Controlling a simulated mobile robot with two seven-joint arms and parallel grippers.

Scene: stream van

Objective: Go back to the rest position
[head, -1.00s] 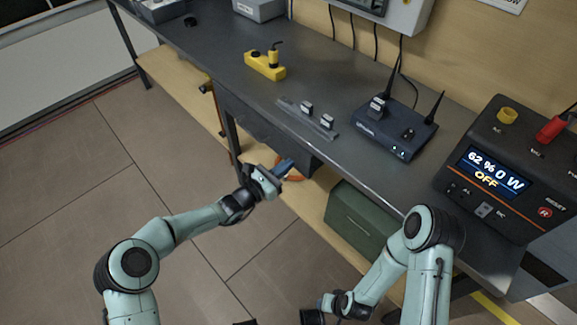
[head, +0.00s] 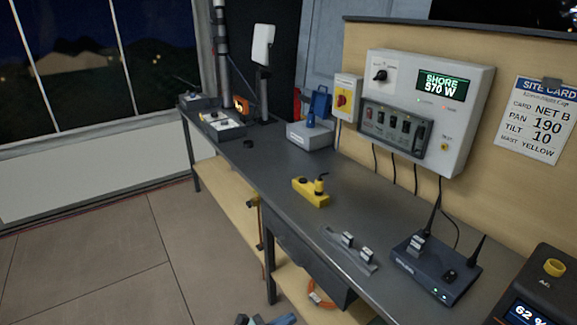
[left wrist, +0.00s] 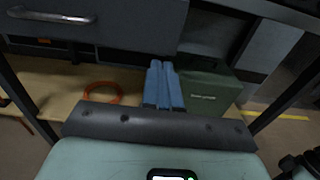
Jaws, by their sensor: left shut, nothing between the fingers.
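My left gripper (head: 268,320) shows only at the bottom edge of the head view, as blue fingertips below the workbench edge. In the left wrist view its two blue fingers (left wrist: 163,85) lie side by side, shut, with nothing between them. They point toward the space under the bench, clear of the things there. My right gripper is not in the head view. A dark part at the lower right of the left wrist view cannot be made out for sure.
The workbench (head: 290,215) carries a yellow block (head: 311,194), a clip rail (head: 340,252) and a router (head: 437,268). Under it are an orange cable coil (left wrist: 100,93) and a green box (left wrist: 208,92). Floor at left (head: 120,250) is clear.

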